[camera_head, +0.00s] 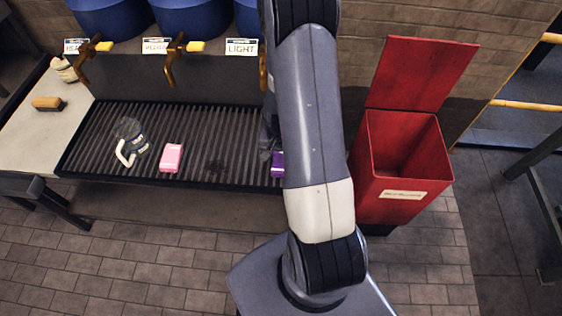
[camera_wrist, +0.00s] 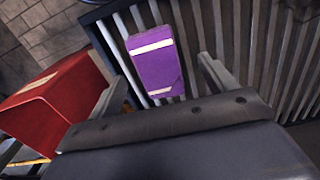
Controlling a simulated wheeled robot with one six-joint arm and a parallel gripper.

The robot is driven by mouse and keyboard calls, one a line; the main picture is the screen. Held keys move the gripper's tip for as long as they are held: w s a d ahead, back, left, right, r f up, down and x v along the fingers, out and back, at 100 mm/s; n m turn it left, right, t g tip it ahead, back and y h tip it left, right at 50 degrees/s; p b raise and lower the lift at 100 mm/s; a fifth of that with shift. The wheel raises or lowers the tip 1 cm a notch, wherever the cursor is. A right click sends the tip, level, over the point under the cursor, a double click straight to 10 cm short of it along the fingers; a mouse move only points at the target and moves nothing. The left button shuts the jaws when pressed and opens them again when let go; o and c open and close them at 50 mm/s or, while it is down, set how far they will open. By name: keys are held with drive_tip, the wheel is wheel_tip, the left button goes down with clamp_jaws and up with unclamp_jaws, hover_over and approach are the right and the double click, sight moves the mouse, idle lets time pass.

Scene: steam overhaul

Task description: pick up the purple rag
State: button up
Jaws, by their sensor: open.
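The purple rag (camera_wrist: 158,68) is a folded block with pale bands, lying on the dark slatted grate (camera_wrist: 293,75). In the head view only part of the purple rag (camera_head: 278,164) shows, because my arm covers the rest. In the wrist view my gripper (camera_wrist: 163,80) is open, with one finger to each side of the rag and the rag beyond or between the tips. I cannot tell how far above the grate the fingertips are.
An open red bin (camera_head: 401,160) stands right of the grate. A pink rag (camera_head: 171,157), a white-handled object (camera_head: 130,145) and a dark stain lie on the grate. A brush (camera_head: 47,103) lies on the left counter. Brass taps (camera_head: 176,58) hang above the back.

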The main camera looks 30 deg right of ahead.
sight(281, 163)
drive_tip(key=shift+s+d+f+p, duration=0.1)
drive_tip(key=shift+f+p, duration=0.1)
drive_tip(key=shift+f, duration=0.75)
drive_tip(key=shift+s+d+f+p, duration=0.1)
drive_tip(key=shift+f+p, duration=0.05)
drive_tip(key=shift+f, duration=0.8)
drive_tip(key=c, duration=1.1)
